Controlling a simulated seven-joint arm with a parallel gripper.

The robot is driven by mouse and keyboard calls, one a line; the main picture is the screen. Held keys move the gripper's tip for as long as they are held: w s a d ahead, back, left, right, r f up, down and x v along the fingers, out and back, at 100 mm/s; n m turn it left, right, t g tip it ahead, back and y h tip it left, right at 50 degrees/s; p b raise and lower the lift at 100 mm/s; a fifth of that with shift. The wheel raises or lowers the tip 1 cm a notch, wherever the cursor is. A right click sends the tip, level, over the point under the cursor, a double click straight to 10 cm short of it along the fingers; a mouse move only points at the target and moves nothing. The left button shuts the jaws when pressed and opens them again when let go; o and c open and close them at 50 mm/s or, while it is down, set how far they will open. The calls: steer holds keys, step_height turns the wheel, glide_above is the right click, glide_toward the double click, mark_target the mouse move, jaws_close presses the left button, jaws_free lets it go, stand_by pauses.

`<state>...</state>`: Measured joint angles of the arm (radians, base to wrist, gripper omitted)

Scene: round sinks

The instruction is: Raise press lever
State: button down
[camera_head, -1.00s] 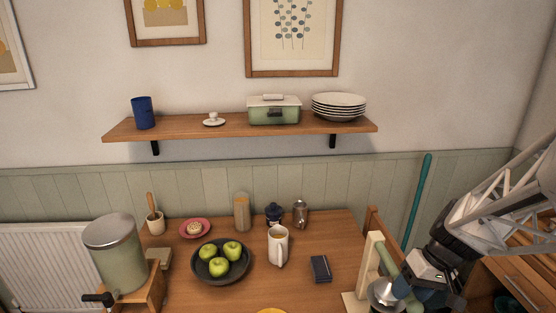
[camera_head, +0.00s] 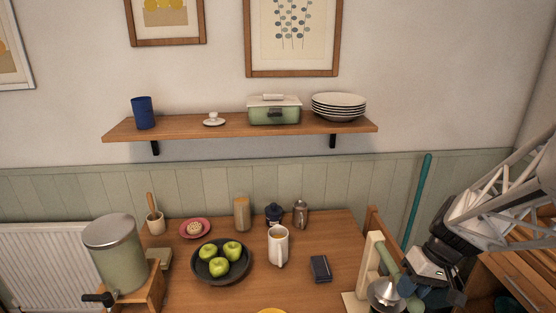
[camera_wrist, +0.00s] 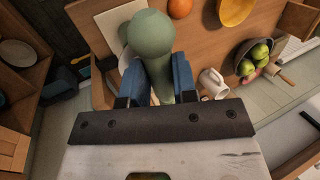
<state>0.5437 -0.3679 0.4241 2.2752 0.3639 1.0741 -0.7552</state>
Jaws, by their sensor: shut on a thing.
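The press (camera_head: 374,262) stands at the table's right edge in the head view, with a pale upright post and a metal cone (camera_head: 385,293) in front of it. Its green lever (camera_head: 388,262) shows beside the post. In the wrist view the green lever (camera_wrist: 150,36) has a thick rounded end and runs down between the blue fingers. My gripper (camera_wrist: 157,84) is shut on the lever, one finger on each side. In the head view my gripper (camera_head: 415,288) is right of the cone and hides part of the lever.
On the table (camera_head: 318,237) are a white mug (camera_head: 278,246), a dark bowl of green apples (camera_head: 220,263) and a dark box (camera_head: 320,268). A wooden chair (camera_head: 374,218) is behind the press.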

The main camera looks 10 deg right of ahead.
steer(key=shift+w+r+g, duration=0.15)
steer(key=shift+r+g, duration=0.15)
steer(key=shift+r, duration=0.4)
steer(key=w+r+g, duration=0.1)
steer(key=r, duration=0.1)
steer(key=w+r+m+g, duration=0.1)
steer(key=r+g, duration=0.1)
steer(key=r, duration=0.1)
steer(key=w+r+g, duration=0.1)
steer(key=r+g, duration=0.1)
steer(key=r, duration=0.1)
steer(key=shift+w, duration=0.3)
steer(key=w+r+m+g, duration=0.1)
steer(key=w+r+g, duration=0.4)
steer(key=w, duration=0.1)
steer(key=shift+w+m+y, duration=0.25)
steer(key=shift+m+y, duration=0.05)
steer(key=shift+y, duration=0.1)
steer(key=shift+w+g, duration=0.1)
steer(key=shift+g, duration=0.2)
steer(key=c, duration=0.9)
jaws_free()
steer(key=shift+r, duration=0.1)
steer(key=shift+s, duration=0.25)
steer(key=shift+s+f+t, duration=0.25)
steer(key=shift+s+t, duration=0.05)
steer(key=shift+t, duration=0.1)
